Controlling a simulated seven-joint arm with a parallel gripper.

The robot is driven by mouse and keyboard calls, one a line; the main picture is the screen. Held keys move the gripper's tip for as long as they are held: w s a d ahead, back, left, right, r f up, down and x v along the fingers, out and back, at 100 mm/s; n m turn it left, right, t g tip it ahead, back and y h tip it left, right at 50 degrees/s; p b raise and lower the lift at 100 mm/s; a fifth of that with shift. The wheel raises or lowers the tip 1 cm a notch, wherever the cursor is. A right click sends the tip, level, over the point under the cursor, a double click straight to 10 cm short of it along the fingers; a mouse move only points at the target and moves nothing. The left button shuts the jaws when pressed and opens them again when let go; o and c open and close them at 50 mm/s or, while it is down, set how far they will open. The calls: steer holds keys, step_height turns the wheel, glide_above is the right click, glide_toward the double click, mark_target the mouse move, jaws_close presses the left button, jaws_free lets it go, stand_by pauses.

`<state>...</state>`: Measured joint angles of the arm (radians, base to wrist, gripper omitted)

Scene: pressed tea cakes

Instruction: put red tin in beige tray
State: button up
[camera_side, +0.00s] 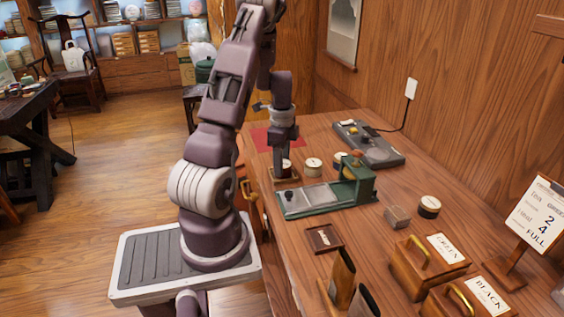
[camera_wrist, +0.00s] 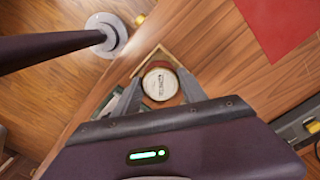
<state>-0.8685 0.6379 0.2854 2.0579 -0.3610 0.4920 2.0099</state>
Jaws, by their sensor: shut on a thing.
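The red tin (camera_wrist: 160,84) has a round cream lid with print and sits between my gripper's fingers in the wrist view. In the side view the tin (camera_side: 286,164) is partly hidden by my gripper (camera_side: 285,160), which points straight down and is shut on it. The beige tray (camera_wrist: 147,62) shows as a thin light rim with a corner just past the tin. In the side view the tray (camera_side: 294,178) lies on the table directly under my gripper. The tin is over or inside the tray; I cannot tell whether it touches the tray floor.
Pale-lidded tins (camera_side: 313,164) stand to the right. A green press (camera_side: 325,195) is close in front, and a grey device (camera_side: 368,145) lies behind. A red mat (camera_side: 262,138) is at the back left. Wooden boxes (camera_side: 425,268) fill the front right.

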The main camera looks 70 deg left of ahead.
steer(key=shift+f, duration=0.1)
steer(key=o, duration=1.4)
